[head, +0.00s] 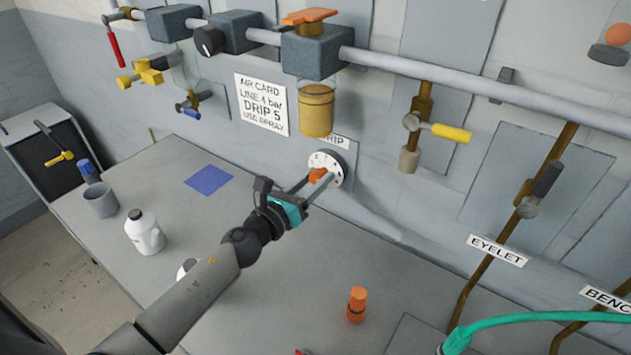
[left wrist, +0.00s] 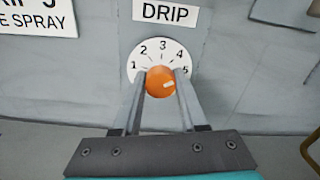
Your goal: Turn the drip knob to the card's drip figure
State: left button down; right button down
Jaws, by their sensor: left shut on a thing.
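The orange drip knob (head: 318,176) sits on a white round dial (head: 327,163) on the wall, under the DRIP label (left wrist: 166,12). My left gripper (head: 313,183) is shut on the knob (left wrist: 161,82), one finger on each side. In the left wrist view, the dial (left wrist: 160,53) reads 1 to 5 from left to right. A short white mark on the knob lies right of its middle, on the side of the 5; the exact figure it points at I cannot tell. The air card (head: 262,104) on the wall reads DRIP 5. My right gripper is not in view.
Above the dial hangs a yellow bowl (head: 316,110) under the pipe. On the bench stand a white bottle (head: 145,233), a grey mug (head: 101,200), an orange-capped object (head: 356,304) and a blue patch (head: 209,180). A teal hose (head: 530,317) curves at the lower right.

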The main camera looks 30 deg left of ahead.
pick_arm(q)
jog(key=shift+m, duration=2.2)
jog(key=shift+c, duration=2.3)
grip_release()
jog(key=shift+s, duration=0.1)
jog(key=shift+s+a+f, duration=0.1)
jog(key=shift+s, duration=0.4)
jog(key=s+a+b, duration=0.2)
jog(key=s+b, duration=0.3)
jog(key=s, duration=0.9)
jog(key=shift+a+b, duration=0.15)
jog(key=shift+b, duration=0.2)
